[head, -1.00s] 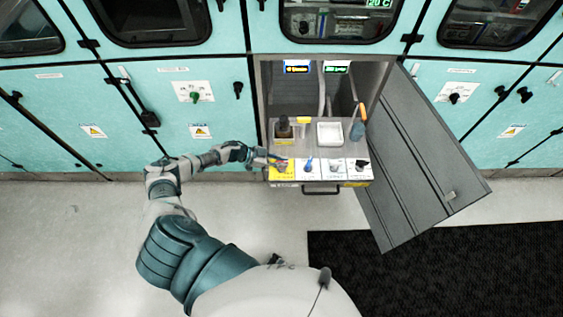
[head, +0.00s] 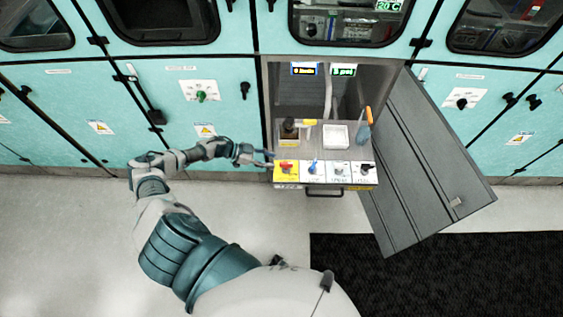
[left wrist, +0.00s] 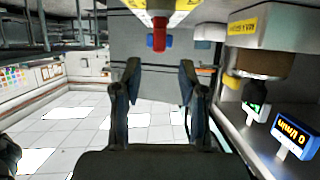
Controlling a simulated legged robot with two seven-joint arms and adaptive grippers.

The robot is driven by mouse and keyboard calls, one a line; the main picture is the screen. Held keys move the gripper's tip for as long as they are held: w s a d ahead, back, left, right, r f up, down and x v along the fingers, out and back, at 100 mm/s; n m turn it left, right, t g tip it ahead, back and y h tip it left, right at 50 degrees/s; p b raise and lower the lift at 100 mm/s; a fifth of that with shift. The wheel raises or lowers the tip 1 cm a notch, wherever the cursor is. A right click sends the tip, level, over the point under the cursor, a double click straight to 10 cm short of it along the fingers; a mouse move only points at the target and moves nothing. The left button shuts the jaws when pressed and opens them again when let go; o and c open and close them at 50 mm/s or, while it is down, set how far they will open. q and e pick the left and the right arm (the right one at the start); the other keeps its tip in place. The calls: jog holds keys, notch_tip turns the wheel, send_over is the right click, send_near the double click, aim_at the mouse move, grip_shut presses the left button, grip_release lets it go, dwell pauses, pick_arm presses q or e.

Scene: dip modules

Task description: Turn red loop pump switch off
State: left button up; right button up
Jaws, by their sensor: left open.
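The red switch (head: 286,168) sits on a yellow plate at the left end of the row on the pulled-out drawer front. Its red handle looks roughly crosswise in the head view. My left gripper (head: 268,157) is open and empty, just left of the switch and apart from it. In the left wrist view the red switch (left wrist: 159,38) hangs below its yellow plate, beyond and between the open fingers (left wrist: 160,77). That view appears upside down. My right gripper is not in view.
A blue switch (head: 314,168) is close beside the red one, with further switches to its right. A dark bottle (head: 290,129) and white tray (head: 335,135) stand on the drawer. The grey door (head: 425,165) hangs open at right. Two small displays sit in the cabinet.

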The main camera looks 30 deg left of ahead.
pick_arm(q)
jog(key=shift+v, duration=2.35)
